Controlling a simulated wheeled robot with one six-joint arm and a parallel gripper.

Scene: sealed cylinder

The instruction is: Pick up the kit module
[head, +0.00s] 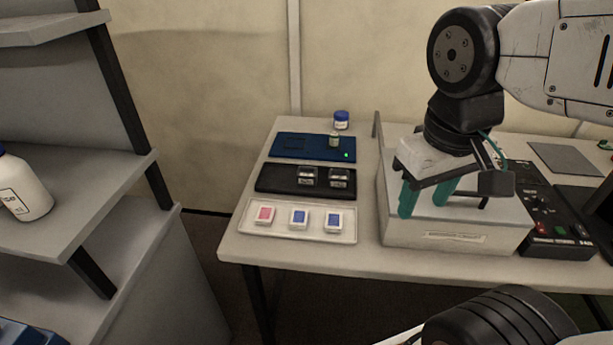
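A pale tray (297,236) at the table's front left holds three small white square modules in a row. One has a pink face (265,215), and two have blue faces, one in the middle (299,217) and one at the right (334,219). I cannot tell which item is the kit module. My gripper (424,203) points down over a white box (430,237), to the right of the tray. Its teal fingers are apart, with nothing visible between them. I cannot tell whether the fingertips touch the box.
A black tray (275,180) with two clear-topped blocks and a blue tray (290,145) with a small vial (334,139) lie behind. A blue-capped jar (341,120) stands at the back. A black control panel (556,222) is right of the box. Shelves (90,225) stand left.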

